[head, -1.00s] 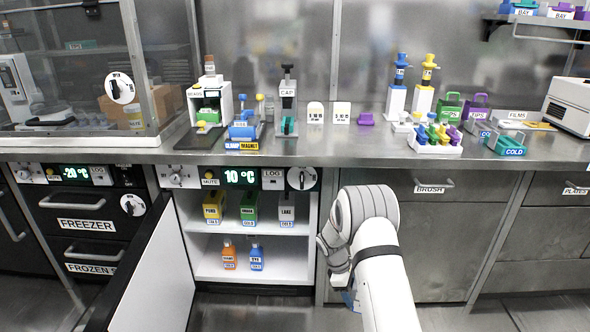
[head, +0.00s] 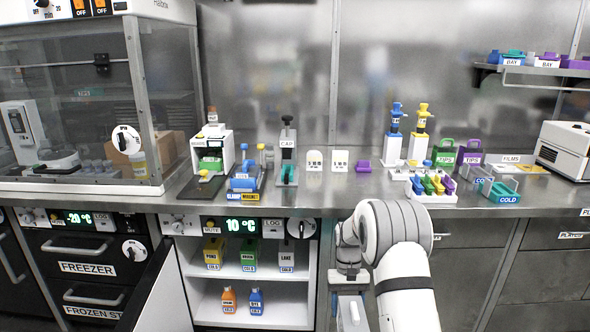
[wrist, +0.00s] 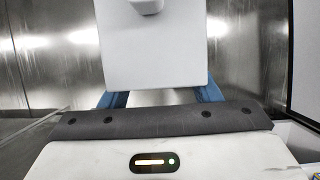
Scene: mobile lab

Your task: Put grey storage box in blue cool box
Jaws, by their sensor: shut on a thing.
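My gripper (wrist: 160,97) is shut on a light grey, flat-faced thing (wrist: 155,50) with a pale knob, apparently the grey storage box. Blue fingers show at its two sides in the wrist view. In the head view the grey box (head: 350,312) hangs low beneath my gripper (head: 349,286), in front of the counter; its lower part is cut off by the frame. The blue cool box seems to be the small open blue-teal box with a COLD label (head: 502,190), on the counter at the right, well apart from my gripper.
The open cooler compartment (head: 310,265) holds several bottles, left of my arm. Its door (head: 150,300) stands open. A white rack of coloured pieces (head: 430,194) stands just left of the COLD box. Another small box (head: 480,180) sits beside it. A white machine (head: 565,150) stands further right.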

